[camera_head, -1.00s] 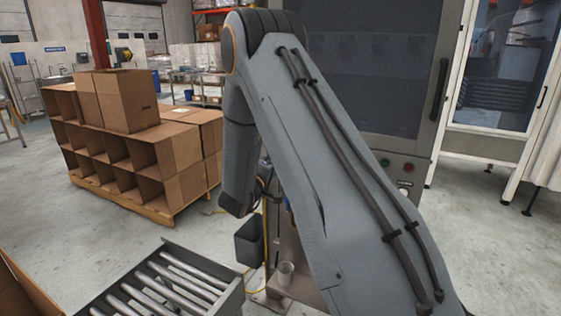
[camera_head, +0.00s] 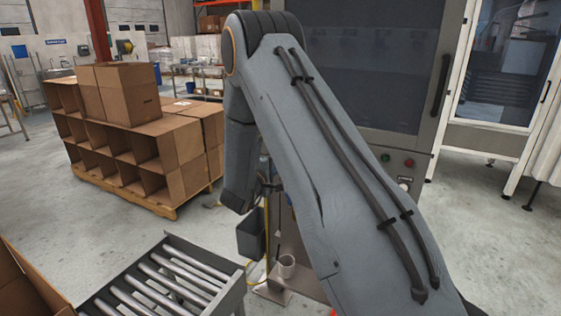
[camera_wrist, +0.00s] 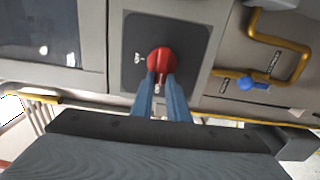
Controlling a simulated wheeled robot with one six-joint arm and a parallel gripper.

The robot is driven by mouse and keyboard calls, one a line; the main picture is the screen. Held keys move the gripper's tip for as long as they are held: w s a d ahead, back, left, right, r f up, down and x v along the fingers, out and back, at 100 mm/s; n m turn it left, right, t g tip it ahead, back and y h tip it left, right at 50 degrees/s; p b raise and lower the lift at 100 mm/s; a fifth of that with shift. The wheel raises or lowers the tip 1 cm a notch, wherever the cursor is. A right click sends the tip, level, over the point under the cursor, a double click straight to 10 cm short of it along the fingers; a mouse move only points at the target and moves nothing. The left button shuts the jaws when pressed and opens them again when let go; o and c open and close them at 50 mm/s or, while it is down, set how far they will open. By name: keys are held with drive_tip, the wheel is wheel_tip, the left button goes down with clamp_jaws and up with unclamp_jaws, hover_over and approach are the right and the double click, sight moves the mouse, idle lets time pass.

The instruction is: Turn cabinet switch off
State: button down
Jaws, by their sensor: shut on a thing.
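The cabinet switch, a red rotary knob (camera_wrist: 162,60) on a dark square plate (camera_wrist: 195,42), shows in the wrist view above the middle. Small white marking sits to the left of the knob. My gripper (camera_wrist: 161,82) has its two blue fingers closed on the knob's lower part. The fingertips hide part of the knob.
A yellow pipe (camera_wrist: 272,62) with a blue valve handle (camera_wrist: 255,83) runs right of the switch plate.

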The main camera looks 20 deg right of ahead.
drive_tip(key=c, duration=1.7)
unclamp_jaws()
drive_tip(key=shift+a, duration=0.1)
drive_tip(key=b+v, duration=0.2)
drive_tip(key=v, duration=0.5)
drive_tip(key=shift+s+a+b, duration=0.25)
drive_tip(key=shift+b, duration=0.05)
